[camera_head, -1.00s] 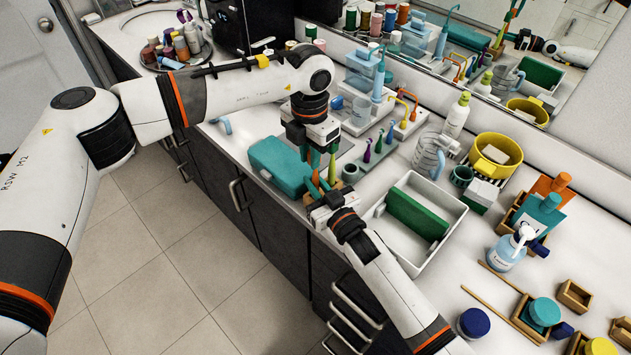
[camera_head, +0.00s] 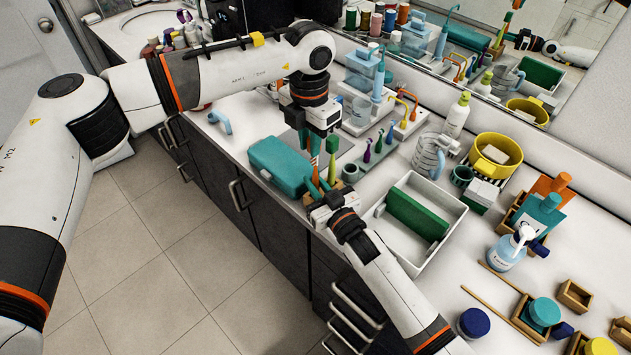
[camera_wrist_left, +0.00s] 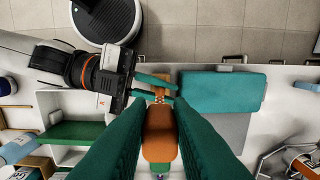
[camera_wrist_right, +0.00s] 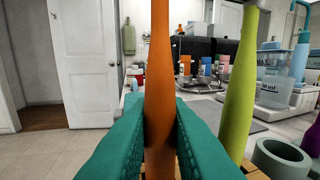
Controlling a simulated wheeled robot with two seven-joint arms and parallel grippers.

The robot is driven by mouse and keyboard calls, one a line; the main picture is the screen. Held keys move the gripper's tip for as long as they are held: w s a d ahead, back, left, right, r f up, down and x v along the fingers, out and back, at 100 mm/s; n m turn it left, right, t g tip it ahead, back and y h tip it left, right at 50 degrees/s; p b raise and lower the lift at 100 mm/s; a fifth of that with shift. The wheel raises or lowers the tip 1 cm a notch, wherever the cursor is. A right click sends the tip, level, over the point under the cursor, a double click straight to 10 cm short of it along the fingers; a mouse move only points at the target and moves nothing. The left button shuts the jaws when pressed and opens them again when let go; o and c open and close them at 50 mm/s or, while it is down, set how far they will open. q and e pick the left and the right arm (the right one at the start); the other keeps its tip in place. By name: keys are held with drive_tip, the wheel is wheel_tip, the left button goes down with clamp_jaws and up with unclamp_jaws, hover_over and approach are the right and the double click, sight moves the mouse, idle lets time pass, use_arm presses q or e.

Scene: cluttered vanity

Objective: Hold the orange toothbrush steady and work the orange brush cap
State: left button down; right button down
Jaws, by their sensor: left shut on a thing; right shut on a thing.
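My left gripper (camera_head: 315,158) points down above the holder, shut on the orange brush cap (camera_wrist_left: 160,138), which sits between its teal fingers in the left wrist view. My right gripper (camera_head: 318,190) is lower, near the counter's front edge, shut on the orange toothbrush (camera_wrist_right: 160,65). The toothbrush stands upright between its fingers in the right wrist view, and its top runs out of that picture. In the head view the fingers mostly hide toothbrush and cap. I cannot tell whether the cap still touches the toothbrush.
A green toothbrush (camera_wrist_right: 240,90) stands close beside the orange one. A wooden holder (camera_wrist_left: 160,77) is below. A teal box (camera_head: 279,165) lies to the left, and a white tray with a green divider (camera_head: 417,214) stands to the right.

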use_arm(q)
drive_tip(key=shift+r, duration=4)
use_arm(e)
drive_tip(key=c, duration=1.3)
unclamp_jaws()
drive_tip(key=v, duration=1.2)
